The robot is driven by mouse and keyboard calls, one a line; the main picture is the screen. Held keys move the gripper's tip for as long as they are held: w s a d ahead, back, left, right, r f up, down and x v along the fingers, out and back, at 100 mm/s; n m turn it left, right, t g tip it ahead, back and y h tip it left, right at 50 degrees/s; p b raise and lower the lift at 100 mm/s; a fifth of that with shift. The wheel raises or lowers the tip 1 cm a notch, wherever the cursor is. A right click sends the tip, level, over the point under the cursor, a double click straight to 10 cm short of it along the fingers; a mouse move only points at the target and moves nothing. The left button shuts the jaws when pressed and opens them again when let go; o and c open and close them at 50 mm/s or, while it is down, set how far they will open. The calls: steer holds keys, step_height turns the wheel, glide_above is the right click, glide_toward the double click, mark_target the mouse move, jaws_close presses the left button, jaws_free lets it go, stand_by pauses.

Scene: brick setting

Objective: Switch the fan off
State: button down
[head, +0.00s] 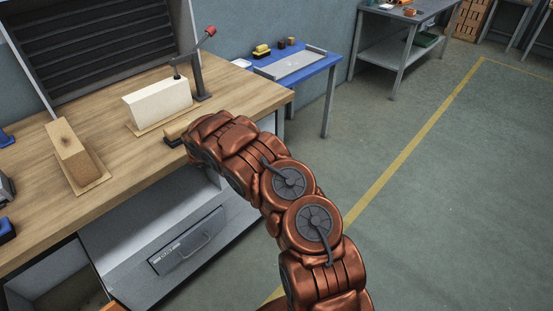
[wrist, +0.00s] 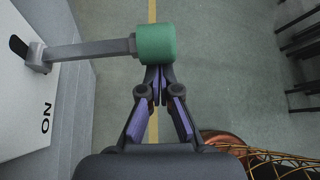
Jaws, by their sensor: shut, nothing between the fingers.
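A switch lever (wrist: 90,50) shows in the wrist view, a grey bar reaching right from a white panel (wrist: 25,95) and ending in a green knob (wrist: 156,43). A dark slot is by its base, and the word ON is printed on the panel. My gripper (wrist: 157,76) has its fingers together, with the tips at the knob's lower edge in the picture; I cannot tell whether they touch. In the head view my arm hides the gripper and the lever. I see no fan for certain.
A dark slatted vent (head: 100,45) stands behind. A blue table (head: 325,66) is beyond. The floor right of my arm is clear. Yellow mesh (wrist: 275,162) is at the wrist view's lower right.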

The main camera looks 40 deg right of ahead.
steer(key=shift+w+r, duration=0.25)
steer(key=shift+r, duration=0.2)
stand_by(0.3)
step_height(320, 180, down, 4)
steer(key=s+b, duration=0.2)
steer(key=b+v, duration=0.1)
steer(key=v, duration=0.9)
steer(key=shift+a, duration=0.4)
steer(key=shift+w+f, duration=0.1)
steer(key=shift+f, duration=0.05)
